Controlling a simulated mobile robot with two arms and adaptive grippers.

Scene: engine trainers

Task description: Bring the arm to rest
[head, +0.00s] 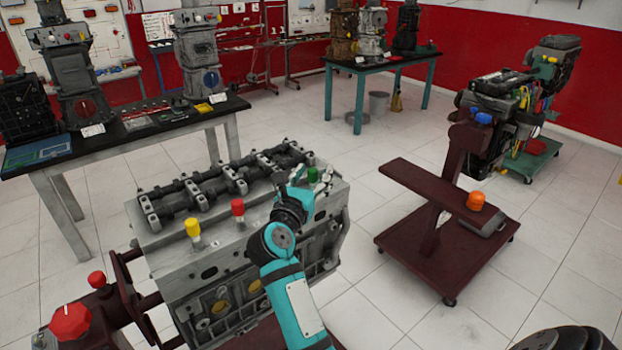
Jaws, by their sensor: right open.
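My right arm comes up from the bottom middle in teal and black. Its gripper (298,182) is open over the right end of the grey engine block (180,262). A green-capped piece (312,175) stands just beyond the fingers; I cannot tell whether they touch it. A red-capped piece (238,208) and a yellow-capped piece (193,229) stand upright on the block's top, left of the gripper. The left gripper is not in view.
A maroon wheeled stand (440,262) with an orange cap (475,201) stands to the right. A red knob (70,322) is at lower left. A dark-topped workbench (150,130) is behind left, a teal-legged table (360,65) at the back.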

